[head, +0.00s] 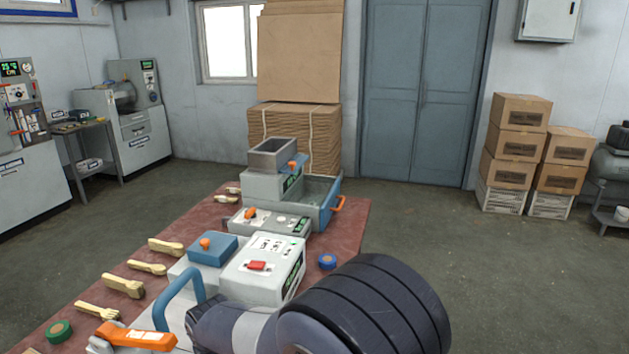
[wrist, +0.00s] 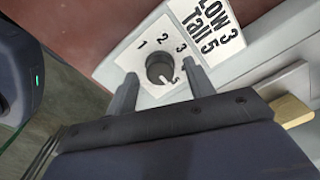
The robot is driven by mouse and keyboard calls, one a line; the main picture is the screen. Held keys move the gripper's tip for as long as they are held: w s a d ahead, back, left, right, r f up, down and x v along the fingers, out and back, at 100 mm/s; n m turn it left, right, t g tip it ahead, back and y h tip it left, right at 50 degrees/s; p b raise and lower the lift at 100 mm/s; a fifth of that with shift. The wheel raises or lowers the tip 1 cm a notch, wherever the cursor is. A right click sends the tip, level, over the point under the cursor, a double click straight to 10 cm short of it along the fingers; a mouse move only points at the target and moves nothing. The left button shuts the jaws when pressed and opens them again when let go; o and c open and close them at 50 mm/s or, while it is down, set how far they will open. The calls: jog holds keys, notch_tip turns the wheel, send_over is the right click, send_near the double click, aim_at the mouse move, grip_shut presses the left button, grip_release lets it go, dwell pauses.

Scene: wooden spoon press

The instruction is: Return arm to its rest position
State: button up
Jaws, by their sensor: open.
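My gripper (wrist: 160,67) is open in the wrist view, its two fingers spread and nothing held between them. A dark round knob (wrist: 158,66) with a pale pointer shows between the fingertips, with gaps on both sides. I cannot tell how far the fingers are from the panel in depth. The knob's white dial plate (wrist: 140,58) carries the numbers 1, 2 and 3. In the head view my dark arm fills the bottom right, and my gripper is hidden.
A label (wrist: 208,25) reads "Low 3 Tall 5". The red-brown table (head: 347,215) holds several wooden spoons and forks, a press with an orange lever (head: 135,337), a control box (head: 262,268) and an open drawer unit (head: 318,195). Open floor lies right of the table.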

notch_tip(320, 180, up, 11)
notch_tip(320, 180, down, 11)
jog(key=shift+r, duration=0.15)
jog(key=shift+f, duration=0.4)
jog(key=n, duration=0.6)
jog(key=shift+r+b, duration=0.1)
jog(key=shift+b, duration=0.25)
jog(key=n, duration=0.5)
jog(key=shift+b, duration=0.35)
jog(key=n+b, duration=0.1)
jog(key=n, duration=0.5)
jog(key=n+b, duration=0.1)
jog(key=n, duration=0.4)
